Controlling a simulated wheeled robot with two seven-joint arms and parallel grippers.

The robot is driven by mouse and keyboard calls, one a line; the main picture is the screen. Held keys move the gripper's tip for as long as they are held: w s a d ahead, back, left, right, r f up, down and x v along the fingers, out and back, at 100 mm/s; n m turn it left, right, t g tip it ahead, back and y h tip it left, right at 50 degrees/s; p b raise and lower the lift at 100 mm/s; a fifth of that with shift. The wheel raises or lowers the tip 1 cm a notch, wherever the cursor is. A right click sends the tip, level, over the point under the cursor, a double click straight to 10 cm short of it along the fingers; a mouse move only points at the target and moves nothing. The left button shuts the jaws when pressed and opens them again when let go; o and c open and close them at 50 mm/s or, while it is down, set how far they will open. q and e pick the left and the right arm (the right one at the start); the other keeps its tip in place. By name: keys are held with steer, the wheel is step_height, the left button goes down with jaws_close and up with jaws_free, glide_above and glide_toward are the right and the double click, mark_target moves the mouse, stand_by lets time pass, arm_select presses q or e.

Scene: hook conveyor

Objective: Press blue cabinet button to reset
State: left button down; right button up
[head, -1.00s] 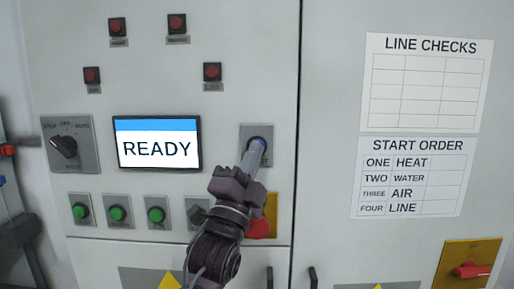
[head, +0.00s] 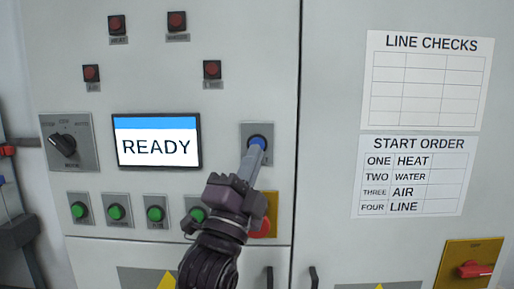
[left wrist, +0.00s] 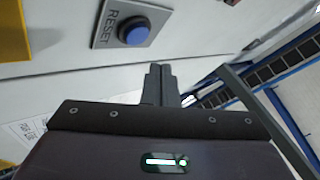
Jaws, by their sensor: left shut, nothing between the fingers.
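The blue reset button (head: 257,142) sits on a grey plate on the cabinet door, right of the screen (head: 157,148) reading READY. In the left wrist view the button (left wrist: 134,32) shows uncovered beside the word RESET. My left gripper (head: 250,158) is shut and empty, its fingertips just below the button in the head view. In the left wrist view its closed fingers (left wrist: 159,78) are apart from the button, which lies up and left of them. My right gripper is not in view.
Several green buttons (head: 117,213) run below the screen, and a selector knob (head: 64,145) is at its left. A red knob (head: 262,227) on a yellow plate is partly behind my gripper. Red lamps (head: 177,21) are above. Another red handle (head: 473,270) is at lower right.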

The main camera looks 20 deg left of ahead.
arm_select(q)
steer(key=shift+s+d, duration=0.2)
steer(key=shift+s, duration=0.45)
steer(key=shift+s+d, duration=0.15)
steer(key=shift+s, duration=0.45)
